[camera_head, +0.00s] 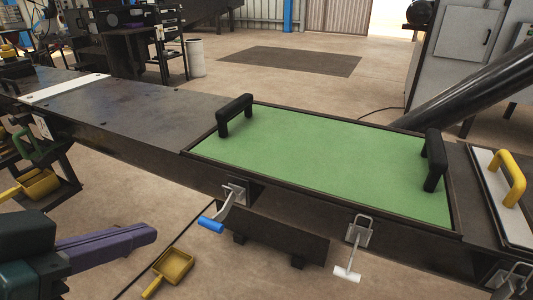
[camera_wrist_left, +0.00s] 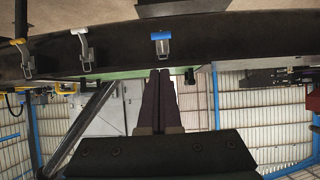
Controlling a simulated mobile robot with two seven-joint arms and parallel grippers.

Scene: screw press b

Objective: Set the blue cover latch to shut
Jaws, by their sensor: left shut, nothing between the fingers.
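The blue cover latch (camera_head: 211,225) is on the front side of the dark bench, below the left part of the green cover (camera_head: 320,155). Its blue grip hangs down and outward to the left on a bent metal arm from its bracket. It also shows in the left wrist view (camera_wrist_left: 161,36), where the picture is upside down. My left gripper (camera_head: 153,231) has purple fingers, shut and empty, to the left of the blue grip and apart from it. The closed fingertips show in the left wrist view (camera_wrist_left: 160,72). My right gripper is out of view.
A similar white-gripped latch (camera_head: 348,273) hangs to the right on the same bench side. Black handles (camera_head: 235,114) stand on the green cover. A yellow scoop (camera_head: 170,270) is below my left gripper. A yellow-handled panel (camera_head: 508,178) is at the right.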

